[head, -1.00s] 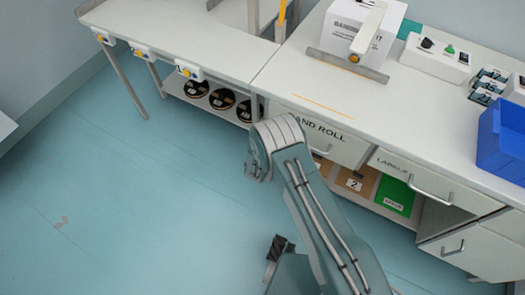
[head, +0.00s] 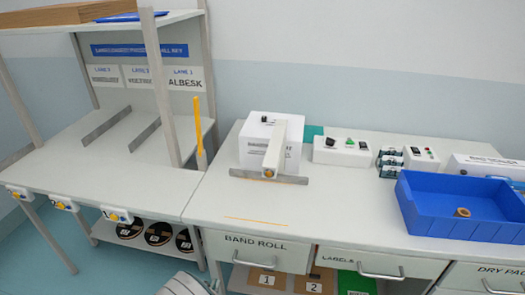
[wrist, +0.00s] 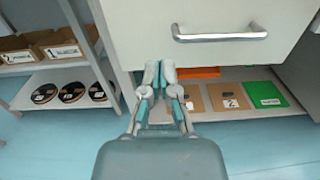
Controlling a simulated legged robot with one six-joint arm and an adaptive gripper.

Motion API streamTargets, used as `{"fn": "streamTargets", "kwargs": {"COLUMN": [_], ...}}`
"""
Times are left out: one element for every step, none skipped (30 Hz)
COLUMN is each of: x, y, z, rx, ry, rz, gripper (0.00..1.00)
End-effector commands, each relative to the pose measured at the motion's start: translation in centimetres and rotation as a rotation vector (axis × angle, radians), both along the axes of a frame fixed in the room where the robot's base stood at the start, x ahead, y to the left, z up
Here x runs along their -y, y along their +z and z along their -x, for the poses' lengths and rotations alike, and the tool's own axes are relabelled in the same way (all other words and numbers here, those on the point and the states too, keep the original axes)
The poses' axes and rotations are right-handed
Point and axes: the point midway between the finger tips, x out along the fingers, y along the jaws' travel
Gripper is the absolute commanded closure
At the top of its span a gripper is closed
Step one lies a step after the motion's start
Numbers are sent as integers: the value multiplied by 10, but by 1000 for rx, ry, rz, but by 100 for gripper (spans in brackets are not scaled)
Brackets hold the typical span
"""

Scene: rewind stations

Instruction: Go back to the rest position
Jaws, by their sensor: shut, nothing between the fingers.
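My gripper (wrist: 160,72) shows in the wrist view with its fingers together and nothing between them. It points toward the low shelf under the bench, just below a drawer front (wrist: 215,30) with a metal handle. I cannot tell whether it touches anything. In the head view only a rounded part of my arm shows at the bottom edge, and the gripper itself is hidden.
A bench (head: 330,205) holds a white box unit (head: 258,140) and a blue bin (head: 440,215) with a small roll (head: 462,212) in it. Drawers with handles front the bench. Black reels (head: 158,233) lie under the left table (head: 110,165). Open floor shows at lower left.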

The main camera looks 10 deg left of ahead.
Motion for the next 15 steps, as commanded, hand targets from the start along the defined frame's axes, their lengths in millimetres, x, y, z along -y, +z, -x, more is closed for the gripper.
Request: {"fn": "streamTargets", "kwargs": {"x": [5,9,18,25,34,47,56,66,80,90,100,114,124,134,148], "y": [12,20,33,44,56,71,82,93,107,118,128,141,151,160,172], "z": [-8,-13,-20,-26,-32,-39,-44,-47,-52,-54,-57,-59,-60,-60,-60], "rx": [3,3,2,0,-2,-5,-7,-10,-13,-16,-17,-20,-22,-25,-28], "ry": [-34,-64,-111,-152,-195,-255,-298,-343,-399,-441,-483,-537,-578,-618,-671], "rz": [-20,-34,-58,-79,-102,-133,-159,-184,-218,-246,-273,-310,-338,-368,-407], "gripper": [100,100,100,100,100,100,100,100,100,100,100,100,100,100,100]}}
